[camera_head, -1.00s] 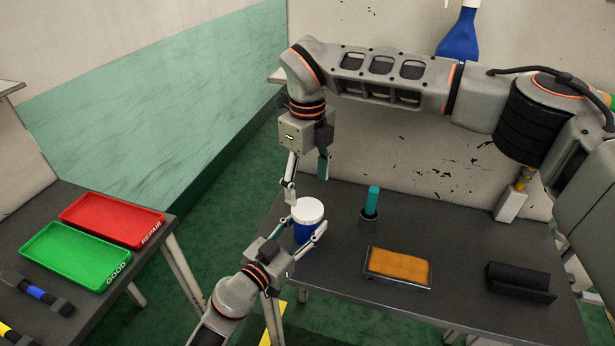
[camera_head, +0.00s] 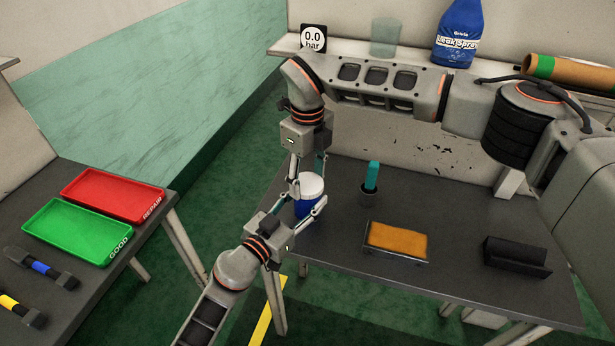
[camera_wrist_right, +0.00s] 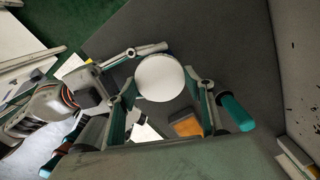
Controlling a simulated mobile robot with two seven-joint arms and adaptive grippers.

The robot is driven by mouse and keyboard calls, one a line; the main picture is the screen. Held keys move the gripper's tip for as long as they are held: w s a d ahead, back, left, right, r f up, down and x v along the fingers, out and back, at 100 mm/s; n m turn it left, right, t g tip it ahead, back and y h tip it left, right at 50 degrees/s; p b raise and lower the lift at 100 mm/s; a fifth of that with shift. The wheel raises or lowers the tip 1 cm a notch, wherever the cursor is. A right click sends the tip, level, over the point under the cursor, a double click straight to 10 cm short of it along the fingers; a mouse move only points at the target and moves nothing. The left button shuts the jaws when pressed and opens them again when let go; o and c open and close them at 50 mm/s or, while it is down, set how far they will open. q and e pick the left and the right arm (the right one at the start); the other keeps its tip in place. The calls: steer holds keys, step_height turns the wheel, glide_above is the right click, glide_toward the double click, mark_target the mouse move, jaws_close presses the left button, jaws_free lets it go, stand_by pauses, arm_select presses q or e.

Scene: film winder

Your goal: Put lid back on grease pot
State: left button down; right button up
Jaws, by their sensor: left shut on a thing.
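The grease pot (camera_head: 303,208) is blue and upright, near the left end of the grey table. Its white lid (camera_head: 311,184) sits over the pot's top; whether it is seated or threaded cannot be told. My left gripper (camera_head: 309,213) is shut on the pot from the front left. My right gripper (camera_head: 307,178) comes down from above, its fingers on either side of the lid. In the right wrist view the round lid (camera_wrist_right: 160,78) lies between the fingers of this gripper (camera_wrist_right: 160,85), which look open with small gaps beside it. The pot's body is mostly hidden there.
A dark cup with a teal-handled tool (camera_head: 371,178), an orange sponge in a tray (camera_head: 395,242) and a black holder (camera_head: 516,257) stand right of the pot. Red (camera_head: 113,192) and green (camera_head: 76,232) trays lie on the left table. A shelf with a spray bottle (camera_head: 460,35) is behind.

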steer(key=shift+c, duration=0.2)
steer(key=o, duration=1.3)
step_height(320, 180, up, 12)
arm_select(q)
steer(key=c, duration=1.1)
jaws_free()
steer(key=shift+o, duration=0.2)
